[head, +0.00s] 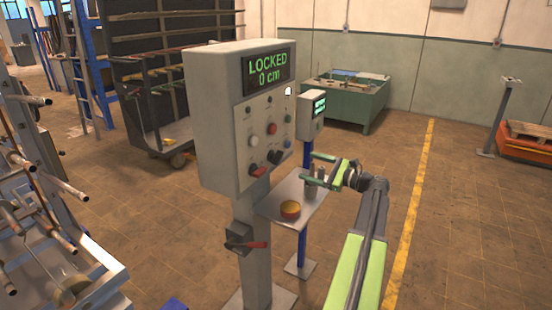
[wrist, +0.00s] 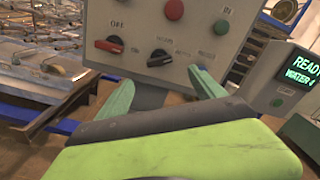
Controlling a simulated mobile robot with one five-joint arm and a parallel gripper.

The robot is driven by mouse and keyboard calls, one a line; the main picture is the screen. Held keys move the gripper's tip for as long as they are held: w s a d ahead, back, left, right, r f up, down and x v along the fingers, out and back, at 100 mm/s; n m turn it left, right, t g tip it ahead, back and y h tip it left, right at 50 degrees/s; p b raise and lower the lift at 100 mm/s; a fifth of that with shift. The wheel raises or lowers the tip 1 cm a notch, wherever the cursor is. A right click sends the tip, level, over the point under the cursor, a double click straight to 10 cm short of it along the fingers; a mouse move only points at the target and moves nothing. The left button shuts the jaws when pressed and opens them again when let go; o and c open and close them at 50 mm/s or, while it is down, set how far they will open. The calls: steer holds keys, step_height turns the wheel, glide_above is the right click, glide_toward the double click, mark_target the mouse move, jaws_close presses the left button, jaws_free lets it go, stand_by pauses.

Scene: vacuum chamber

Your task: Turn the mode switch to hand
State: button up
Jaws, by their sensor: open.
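The grey control box (head: 222,125) stands on a post, and its screen reads LOCKED 0 cm. A black rotary knob (head: 274,157), apparently the mode switch, sits low on its sloped face. In the wrist view the black knob (wrist: 160,57) has a pale pointer mark and small blurred labels above and to its right. A red rotary knob (wrist: 108,46) with an OFF label is to its left. My gripper (wrist: 160,91) is open and empty. Its green fingers are spread below the black knob, apart from it. In the head view my gripper (head: 317,170) is right of the box.
A smaller box with a READY screen (wrist: 287,65) stands at right. A shelf (head: 283,192) carries an orange-yellow round object (head: 290,209). A red-handled lever (head: 250,245) is on the post.

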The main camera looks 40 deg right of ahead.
mark_target(280, 159)
steer(key=x, duration=1.4)
steer(key=shift+a+f, duration=0.1)
steer(key=shift+a, duration=0.05)
steer(key=c, duration=1.4)
steer(key=shift+o, duration=0.2)
steer(key=shift+n, duration=0.3)
steer(key=n, duration=1.1)
steer(key=shift+a+f, duration=0.1)
steer(key=shift+f, duration=0.05)
steer(key=shift+n, duration=0.3)
